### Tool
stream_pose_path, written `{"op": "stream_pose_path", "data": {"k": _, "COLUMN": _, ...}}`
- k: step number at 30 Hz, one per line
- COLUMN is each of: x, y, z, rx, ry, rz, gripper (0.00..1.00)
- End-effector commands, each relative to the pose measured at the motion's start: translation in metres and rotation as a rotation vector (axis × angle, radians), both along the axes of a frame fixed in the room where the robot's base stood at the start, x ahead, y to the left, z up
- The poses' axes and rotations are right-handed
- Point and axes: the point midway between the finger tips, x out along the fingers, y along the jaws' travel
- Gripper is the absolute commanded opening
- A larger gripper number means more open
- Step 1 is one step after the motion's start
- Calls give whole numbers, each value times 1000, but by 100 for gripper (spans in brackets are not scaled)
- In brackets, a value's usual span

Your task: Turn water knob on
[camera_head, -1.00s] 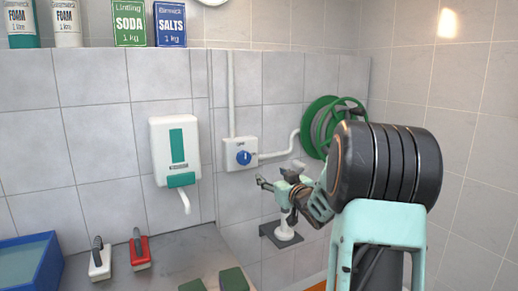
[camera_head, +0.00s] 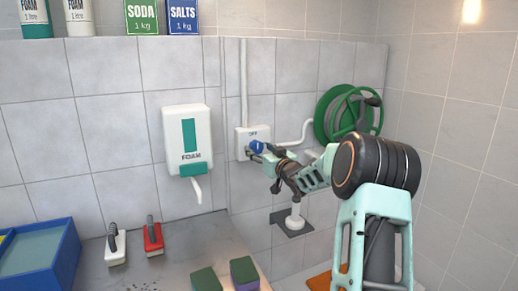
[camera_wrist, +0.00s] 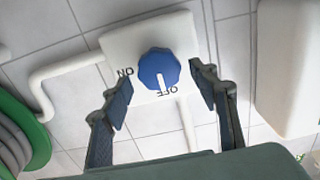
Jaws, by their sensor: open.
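The blue water knob (camera_head: 256,146) sits on a white control box (camera_head: 243,153) on the tiled wall. In the wrist view the knob (camera_wrist: 159,69) has a white pointer mark aimed at the word OFF, and the word ON is to its left on the box (camera_wrist: 120,45). My gripper (camera_head: 262,153) is at the box in the head view and partly covers it. In the wrist view my gripper (camera_wrist: 160,95) is open, with one finger on each side of the knob. The fingers look apart from the knob; the depth gap is unclear.
A green hose reel (camera_head: 348,113) hangs to the right, joined to the box by a white pipe (camera_head: 297,136). A white foam dispenser (camera_head: 188,140) is on the left. Brushes (camera_head: 153,237) and a blue tub (camera_head: 38,264) are on the counter below.

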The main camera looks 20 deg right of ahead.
Motion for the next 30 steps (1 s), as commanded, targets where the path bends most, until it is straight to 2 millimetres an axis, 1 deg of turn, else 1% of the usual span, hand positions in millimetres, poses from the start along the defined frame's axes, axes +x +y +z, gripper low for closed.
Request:
{"op": "stream_pose_path", "data": {"k": 4, "x": 8, "y": 1, "z": 0, "rx": 0, "ry": 1, "rz": 1, "gripper": 55}}
{"op": "stream_pose_path", "data": {"k": 13, "x": 10, "y": 1, "z": 0, "rx": -1, "ry": 1, "rz": 0, "gripper": 55}}
{"op": "stream_pose_path", "data": {"k": 14, "x": 10, "y": 1, "z": 0, "rx": -1, "ry": 1, "rz": 0, "gripper": 52}}
{"op": "stream_pose_path", "data": {"k": 24, "x": 9, "y": 1, "z": 0, "rx": -1, "ry": 0, "rz": 0, "gripper": 15}}
{"op": "stream_pose_path", "data": {"k": 25, "x": 9, "y": 1, "z": 0, "rx": -1, "ry": 0, "rz": 0, "gripper": 13}}
{"op": "stream_pose_path", "data": {"k": 30, "x": 9, "y": 1, "z": 0, "rx": 9, "ry": 1, "rz": 0, "gripper": 13}}
